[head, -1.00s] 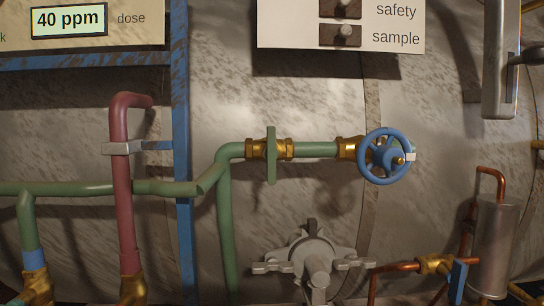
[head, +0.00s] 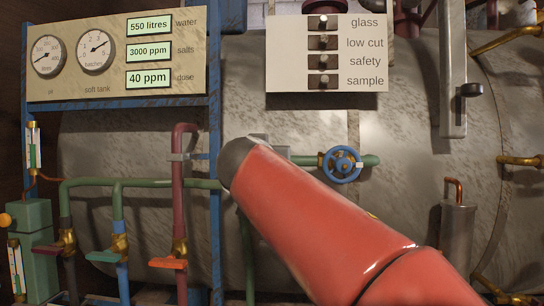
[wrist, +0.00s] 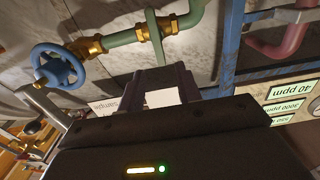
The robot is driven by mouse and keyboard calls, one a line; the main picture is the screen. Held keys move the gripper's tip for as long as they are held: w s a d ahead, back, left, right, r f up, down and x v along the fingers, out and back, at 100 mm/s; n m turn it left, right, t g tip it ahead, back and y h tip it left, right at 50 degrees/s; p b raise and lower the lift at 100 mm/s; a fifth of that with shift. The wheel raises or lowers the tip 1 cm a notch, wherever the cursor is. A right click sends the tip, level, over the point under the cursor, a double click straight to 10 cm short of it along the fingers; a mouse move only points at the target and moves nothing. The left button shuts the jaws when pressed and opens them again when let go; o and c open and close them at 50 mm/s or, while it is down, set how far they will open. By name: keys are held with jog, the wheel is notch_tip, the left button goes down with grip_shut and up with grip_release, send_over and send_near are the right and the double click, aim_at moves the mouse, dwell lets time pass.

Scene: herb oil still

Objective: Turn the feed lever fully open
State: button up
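No label in view names the feed lever. A flat green lever (wrist: 154,38) on a brass valve (wrist: 168,25) in the green pipe shows in the wrist view, lying across the pipe. My gripper (wrist: 167,82) has its two dark fingers spread, with a gap between them. It is near the lever, just below it in the wrist picture, and I see no contact. In the head view my red arm covers this lever and my fingers.
A blue handwheel (head: 342,164) sits on the same pipe, right of the arm; it also shows in the wrist view (wrist: 58,65). A blue post (head: 214,130) and a dark red pipe (head: 180,185) stand left. Red (head: 167,263) and green (head: 104,256) levers are lower left.

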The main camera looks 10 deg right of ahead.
jog(key=p+x, duration=0.2)
jog(key=x, duration=0.5)
jog(key=shift+w, duration=0.25)
jog(key=shift+f, duration=0.1)
grip_shut()
